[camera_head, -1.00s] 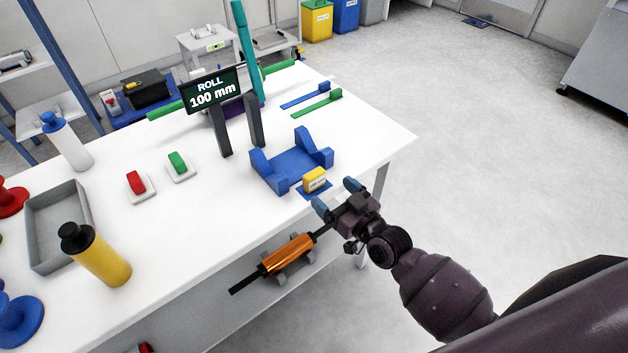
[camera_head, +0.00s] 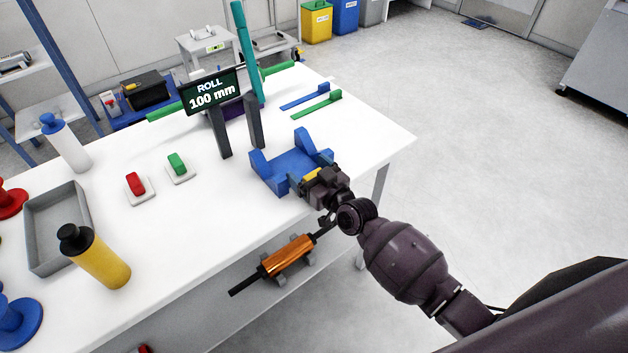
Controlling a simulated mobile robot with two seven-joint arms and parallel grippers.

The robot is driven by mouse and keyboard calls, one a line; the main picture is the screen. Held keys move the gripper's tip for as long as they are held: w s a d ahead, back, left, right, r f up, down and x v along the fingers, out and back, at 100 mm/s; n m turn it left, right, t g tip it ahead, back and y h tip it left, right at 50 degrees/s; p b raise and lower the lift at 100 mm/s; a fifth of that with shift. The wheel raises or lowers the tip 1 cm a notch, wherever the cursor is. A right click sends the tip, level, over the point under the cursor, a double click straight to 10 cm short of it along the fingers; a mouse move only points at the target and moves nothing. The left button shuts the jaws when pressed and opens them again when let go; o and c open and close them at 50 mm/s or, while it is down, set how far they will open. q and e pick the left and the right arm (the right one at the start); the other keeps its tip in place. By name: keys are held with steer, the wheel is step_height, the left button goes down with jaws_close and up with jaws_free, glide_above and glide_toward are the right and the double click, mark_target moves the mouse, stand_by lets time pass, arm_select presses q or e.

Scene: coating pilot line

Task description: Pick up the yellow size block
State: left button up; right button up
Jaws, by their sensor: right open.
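The yellow size block (camera_head: 311,174) is at the front right side of the blue cradle (camera_head: 292,172) on the white table. Only a small strip of its top shows. My right gripper (camera_head: 312,182) is over and around the block's place and hides most of it. The jaws are open, but the fingertips are mostly hidden, so I cannot tell whether they touch the block. My left gripper is not in view.
A display (camera_head: 211,91) reading "ROLL 100 mm" stands behind the cradle. Red (camera_head: 136,184) and green (camera_head: 177,163) buttons sit left of it. An orange roller (camera_head: 288,257) rests below the table edge. Blue and green flat tools (camera_head: 318,104) lie behind the cradle.

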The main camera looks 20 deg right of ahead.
steer(key=c, duration=1)
